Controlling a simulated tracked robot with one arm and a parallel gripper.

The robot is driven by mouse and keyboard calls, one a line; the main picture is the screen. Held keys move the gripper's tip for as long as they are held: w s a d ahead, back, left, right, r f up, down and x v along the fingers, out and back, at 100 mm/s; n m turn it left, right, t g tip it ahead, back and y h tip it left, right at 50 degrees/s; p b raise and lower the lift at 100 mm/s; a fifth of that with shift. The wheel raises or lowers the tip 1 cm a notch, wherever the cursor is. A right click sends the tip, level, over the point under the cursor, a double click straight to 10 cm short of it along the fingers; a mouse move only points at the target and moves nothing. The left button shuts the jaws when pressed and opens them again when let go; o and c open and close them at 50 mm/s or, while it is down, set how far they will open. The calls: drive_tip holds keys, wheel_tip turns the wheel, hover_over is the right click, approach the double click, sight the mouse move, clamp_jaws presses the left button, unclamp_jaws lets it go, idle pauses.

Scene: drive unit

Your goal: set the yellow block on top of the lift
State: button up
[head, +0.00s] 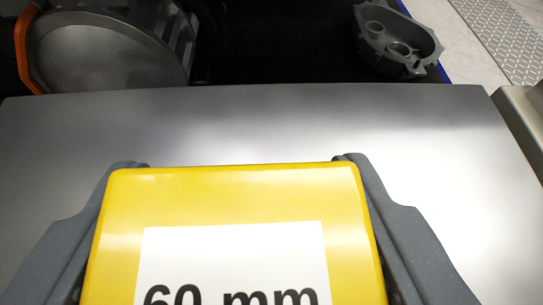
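The yellow block (235,195) fills the lower middle of the head view, with a white label reading "60 mm". My gripper (240,164) has one dark grey finger along each side of the block and is shut on it. A flat, shiny grey metal plate (270,120) spreads behind and beneath the block; it may be the top of the lift, but its sides are hidden. I cannot tell whether the block touches the plate or is held above it. The near end of the block is cut off by the frame.
Beyond the plate's far edge, a round metal part with an orange rim (105,50) stands at the left. A grey housing (398,42) with round openings lies at the back right on a dark surface. A beige object (525,115) stands at the right edge. The plate around the block is bare.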

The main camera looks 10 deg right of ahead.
sight(250, 253)
drive_tip(key=shift+w+f, duration=0.1)
drive_tip(key=shift+w, duration=0.2)
wheel_tip(250, 253, down, 4)
drive_tip(key=shift+r+b, duration=0.25)
drive_tip(key=shift+b, duration=0.5)
drive_tip(key=o, duration=1.4)
drive_tip(key=shift+r, duration=0.1)
drive_tip(key=shift+s, duration=0.15)
drive_tip(key=p+v, duration=0.2)
drive_tip(key=v, duration=0.9)
drive_tip(key=shift+s+r+p, duration=0.2)
drive_tip(key=shift+s+p, duration=0.1)
drive_tip(key=shift+s, duration=0.05)
drive_tip(key=shift+r, duration=0.1)
